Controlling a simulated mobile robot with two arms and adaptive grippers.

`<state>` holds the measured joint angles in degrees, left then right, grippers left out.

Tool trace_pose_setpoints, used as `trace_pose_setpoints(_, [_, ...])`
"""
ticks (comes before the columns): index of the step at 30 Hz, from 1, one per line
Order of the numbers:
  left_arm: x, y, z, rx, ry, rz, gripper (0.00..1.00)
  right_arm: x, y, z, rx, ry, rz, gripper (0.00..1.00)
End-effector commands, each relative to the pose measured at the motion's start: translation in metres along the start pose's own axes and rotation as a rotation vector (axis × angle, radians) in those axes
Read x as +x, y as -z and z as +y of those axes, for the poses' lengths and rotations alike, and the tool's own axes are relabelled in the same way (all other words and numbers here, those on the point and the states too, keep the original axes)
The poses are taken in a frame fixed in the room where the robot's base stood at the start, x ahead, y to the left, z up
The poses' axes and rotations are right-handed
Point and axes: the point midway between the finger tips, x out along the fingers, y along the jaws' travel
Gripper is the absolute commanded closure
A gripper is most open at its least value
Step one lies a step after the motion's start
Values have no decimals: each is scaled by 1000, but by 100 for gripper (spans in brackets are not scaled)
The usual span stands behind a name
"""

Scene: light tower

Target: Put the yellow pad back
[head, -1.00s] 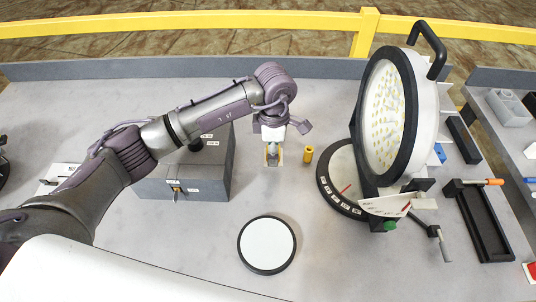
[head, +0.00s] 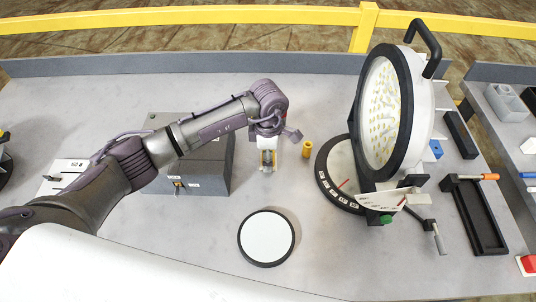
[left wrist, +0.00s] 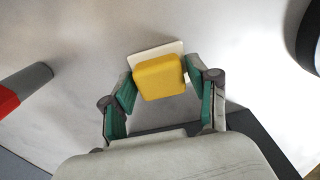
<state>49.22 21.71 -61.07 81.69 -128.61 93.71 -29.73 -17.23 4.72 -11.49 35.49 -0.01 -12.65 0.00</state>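The yellow pad (left wrist: 159,77) is a small rounded block on a thin white plate (left wrist: 150,53). In the left wrist view it sits between the green-lined fingertips of my left gripper (left wrist: 160,80), which close against its two sides. In the head view my left gripper (head: 267,160) points down over the table, between the grey box and the yellow cylinder. My right gripper is not in view.
A grey box (head: 190,180) stands left of the gripper and a yellow cylinder (head: 307,149) just right. A white disc with a black rim (head: 267,239) lies in front. A large tilted lamp (head: 385,110) stands right. A black tray (head: 478,220) lies farther right.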

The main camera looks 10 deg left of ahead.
Motion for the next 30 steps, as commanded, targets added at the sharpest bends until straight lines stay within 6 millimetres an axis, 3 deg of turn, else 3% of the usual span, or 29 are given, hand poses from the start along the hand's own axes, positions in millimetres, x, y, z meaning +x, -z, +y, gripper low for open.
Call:
trace_pose_setpoints(14, [-8, 0, 1, 1, -2, 0, 28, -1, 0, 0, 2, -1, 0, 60])
trace_pose_setpoints(30, [-110, 0, 1, 0, -3, -1, 28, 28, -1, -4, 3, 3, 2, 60])
